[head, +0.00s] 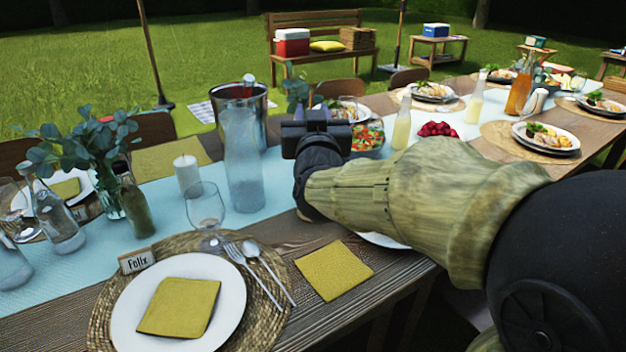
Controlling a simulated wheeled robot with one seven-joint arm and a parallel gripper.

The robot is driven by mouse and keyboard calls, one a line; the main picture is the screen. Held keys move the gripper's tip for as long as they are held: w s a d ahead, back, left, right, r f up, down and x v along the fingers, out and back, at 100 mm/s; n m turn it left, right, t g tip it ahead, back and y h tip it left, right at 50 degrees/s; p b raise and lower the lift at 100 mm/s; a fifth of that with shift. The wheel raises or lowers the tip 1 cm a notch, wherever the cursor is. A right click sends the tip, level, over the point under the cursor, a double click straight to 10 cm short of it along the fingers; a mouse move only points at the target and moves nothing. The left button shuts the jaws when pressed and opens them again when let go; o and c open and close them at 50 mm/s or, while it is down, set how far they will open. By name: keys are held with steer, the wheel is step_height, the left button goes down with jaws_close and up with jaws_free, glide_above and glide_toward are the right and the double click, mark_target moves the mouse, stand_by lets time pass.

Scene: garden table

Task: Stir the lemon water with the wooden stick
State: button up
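A tall clear glass carafe (242,165) stands upright on the blue runner left of my gripper. A small bottle of pale yellow liquid (401,124) stands beyond my gripper to the right, and a similar pale bottle (475,101) is farther back. I cannot tell which vessel holds the lemon water; no lemon slices are clear. My gripper (317,122) is dark and reaches over the table, in front of a salad bowl and right of the carafe. Its fingertips are hard to make out, so its opening and anything held are unclear. I cannot make out a wooden stick.
A metal bucket (256,103) stands behind the carafe. An empty wine glass (206,211) is in front of it. A place setting with a white plate (232,300) is at the front. A vase of leaves (85,155) and bottles stand left. Bare wood lies around the yellow napkin (333,270).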

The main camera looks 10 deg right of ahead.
steer(key=v, duration=0.7)
steer(key=shift+s+p, duration=0.3)
steer(key=shift+p, duration=0.1)
